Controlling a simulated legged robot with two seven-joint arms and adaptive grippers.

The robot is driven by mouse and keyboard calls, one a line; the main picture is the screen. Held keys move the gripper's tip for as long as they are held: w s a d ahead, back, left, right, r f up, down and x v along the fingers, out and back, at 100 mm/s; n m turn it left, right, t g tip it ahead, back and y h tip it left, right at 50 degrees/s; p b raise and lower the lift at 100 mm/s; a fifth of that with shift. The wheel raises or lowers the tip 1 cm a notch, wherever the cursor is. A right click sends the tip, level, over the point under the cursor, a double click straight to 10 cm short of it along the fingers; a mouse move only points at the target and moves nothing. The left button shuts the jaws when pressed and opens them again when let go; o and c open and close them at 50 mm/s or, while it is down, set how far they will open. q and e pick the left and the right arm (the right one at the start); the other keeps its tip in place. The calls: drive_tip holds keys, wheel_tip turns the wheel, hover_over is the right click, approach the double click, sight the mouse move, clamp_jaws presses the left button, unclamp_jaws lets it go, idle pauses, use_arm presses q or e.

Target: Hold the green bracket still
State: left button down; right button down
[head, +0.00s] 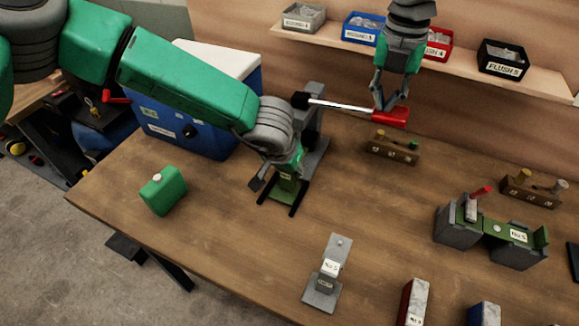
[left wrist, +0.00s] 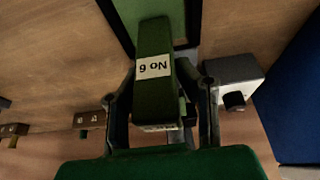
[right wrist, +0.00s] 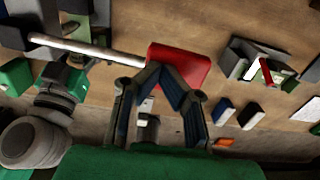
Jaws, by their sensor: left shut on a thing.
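The green bracket (left wrist: 155,88), labelled "No 6", stands between the fingers of my left gripper (left wrist: 163,118) in the left wrist view. My left gripper is shut on it. In the head view the bracket (head: 287,184) shows partly under my left gripper (head: 279,165), low over the table beside a grey stand (head: 314,130). My right gripper (head: 391,105) has its fingertips at a red handle (head: 393,117) on a pale rod reaching to the stand. The handle also shows in the right wrist view (right wrist: 185,62) by my right gripper (right wrist: 160,76). Whether its fingers grip the handle is unclear.
A blue and white cooler (head: 205,120) and a green can (head: 163,190) stand left. A grey block (head: 326,275) is near the front edge. A green and grey fixture (head: 492,235) stands right. Small bins (head: 365,28) line the back shelf.

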drive_tip(key=shift+f, duration=0.4)
wheel_tip(320, 180, up, 14)
drive_tip(key=shift+f, duration=0.25)
idle(0.7)
use_arm(q)
drive_tip(key=c, duration=1.1)
unclamp_jaws()
drive_tip(key=shift+r, duration=0.1)
drive_tip(key=v, duration=1.1)
drive_tip(key=shift+s+a+r, duration=0.1)
drive_tip(key=shift+s+r, duration=0.1)
drive_tip(key=shift+r, duration=0.1)
